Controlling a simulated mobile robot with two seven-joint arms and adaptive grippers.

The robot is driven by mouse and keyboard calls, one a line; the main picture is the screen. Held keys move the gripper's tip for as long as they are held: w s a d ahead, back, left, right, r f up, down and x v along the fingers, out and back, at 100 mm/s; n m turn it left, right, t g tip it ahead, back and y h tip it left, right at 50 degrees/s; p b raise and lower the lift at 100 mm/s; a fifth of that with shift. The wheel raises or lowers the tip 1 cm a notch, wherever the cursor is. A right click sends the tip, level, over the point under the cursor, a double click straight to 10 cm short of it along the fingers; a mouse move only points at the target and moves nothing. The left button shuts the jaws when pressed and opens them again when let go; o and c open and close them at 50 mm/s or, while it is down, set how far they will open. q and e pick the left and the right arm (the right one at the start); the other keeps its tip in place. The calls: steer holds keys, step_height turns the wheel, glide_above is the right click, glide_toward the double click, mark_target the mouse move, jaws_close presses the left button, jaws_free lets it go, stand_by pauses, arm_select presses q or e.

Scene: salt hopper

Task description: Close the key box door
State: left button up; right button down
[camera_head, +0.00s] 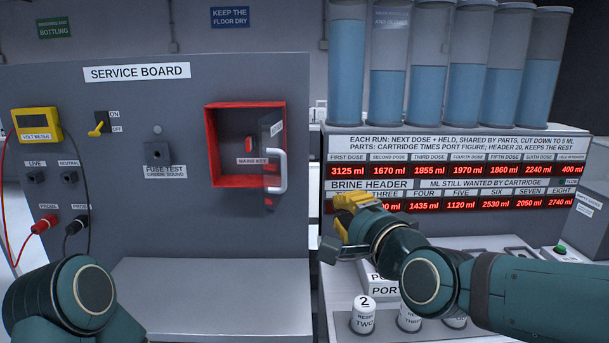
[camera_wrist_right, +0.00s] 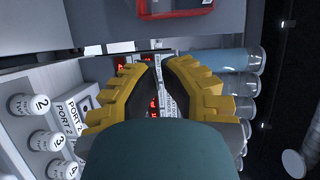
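The key box (camera_head: 209,150) is a red-framed recess in the grey service board. Its door (camera_head: 273,135) stands open, swung out from the right side of the frame, with a white curved handle (camera_head: 281,172). My right gripper (camera_head: 343,218) is to the right of the handle and lower, apart from the door. In the right wrist view its yellow fingers (camera_wrist_right: 159,62) show a narrow gap with nothing held between them. The red box frame (camera_wrist_right: 175,12) shows at the top there, beyond the fingertips. My left gripper is outside the view; only its arm shows at lower left.
Right of the board stands the hopper panel (camera_head: 450,143) with red displays, below tall blue-filled cylinders (camera_head: 428,75). Numbered white cartridges (camera_head: 364,316) stand beneath my right arm. A pale shelf (camera_head: 210,295) below the key box is clear. A yellow voltmeter (camera_head: 36,124) hangs left.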

mark_target(285, 160)
steer(key=w+a+r, duration=0.1)
steer(key=w+a, duration=0.6)
steer(key=w, duration=0.3)
steer(key=shift+w+a+r+p, duration=0.2)
steer(key=shift+r+p, duration=0.05)
steer(key=shift+p, duration=0.1)
steer(key=shift+a, duration=0.15)
steer(key=shift+s+a+m+t+h+p, duration=0.15)
steer(key=shift+a+m+t+h+p, duration=0.15)
steer(key=shift+a+m+h+p, duration=0.15)
steer(key=shift+a, duration=0.1)
